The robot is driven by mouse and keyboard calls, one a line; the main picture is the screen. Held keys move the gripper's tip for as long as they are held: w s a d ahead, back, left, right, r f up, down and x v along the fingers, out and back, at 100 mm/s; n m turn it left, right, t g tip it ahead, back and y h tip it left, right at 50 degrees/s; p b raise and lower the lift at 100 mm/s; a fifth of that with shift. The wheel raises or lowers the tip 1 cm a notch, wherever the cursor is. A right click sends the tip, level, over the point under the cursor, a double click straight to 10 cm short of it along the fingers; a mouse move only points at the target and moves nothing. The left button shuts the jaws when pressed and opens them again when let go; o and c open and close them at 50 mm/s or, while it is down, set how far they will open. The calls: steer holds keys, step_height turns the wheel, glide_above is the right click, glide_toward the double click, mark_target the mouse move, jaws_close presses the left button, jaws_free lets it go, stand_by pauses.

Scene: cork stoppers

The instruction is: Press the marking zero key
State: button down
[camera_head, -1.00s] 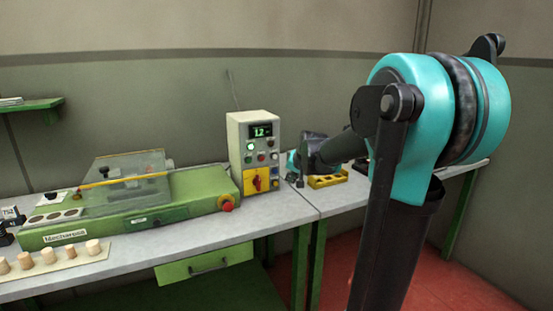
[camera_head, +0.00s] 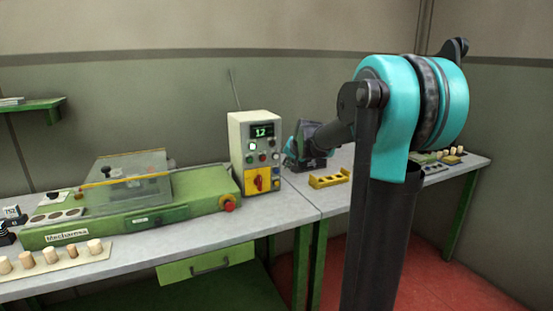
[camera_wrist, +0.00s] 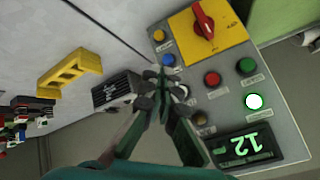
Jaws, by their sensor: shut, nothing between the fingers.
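The control box (camera_head: 243,150) stands on the bench, with a lit green display (camera_wrist: 246,148) that reads about 12, upside down in the wrist view. Its face carries a lit whitish-green button (camera_wrist: 254,101), a red button (camera_wrist: 212,78), a green button (camera_wrist: 246,66), a blue button (camera_wrist: 168,59), a yellow button (camera_wrist: 159,35) and a red rotary switch (camera_wrist: 204,24) on a yellow plate. Labels are too small to read, so I cannot tell which is the marking zero key. My gripper (camera_wrist: 161,75) is shut and empty, over the box's edge; its fingers partly cover that side. Contact cannot be told.
A yellow holed block (camera_head: 330,179) and a dark block (camera_wrist: 117,90) are on the bench beside the box. A green machine (camera_head: 130,205) with a clear cover stands left, with a row of corks (camera_head: 50,257) in front. More small items (camera_head: 440,157) lie far right.

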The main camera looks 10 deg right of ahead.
steer(key=w+a, duration=0.2)
steer(key=w, duration=0.4)
steer(key=shift+w, duration=0.15)
stand_by(1.4)
steer(key=shift+w+a, duration=0.15)
steer(key=shift+w, duration=0.1)
steer(key=shift+w+a, duration=0.15)
steer(key=shift+w, duration=0.3)
stand_by(0.7)
steer(key=shift+s, duration=0.1)
steer(key=shift+s+d, duration=0.3)
steer(key=shift+s, duration=0.45)
steer(key=s, duration=0.1)
steer(key=s+d, duration=0.1)
steer(key=s, duration=0.2)
steer(key=shift+s+d, duration=0.3)
steer(key=shift+s, duration=0.1)
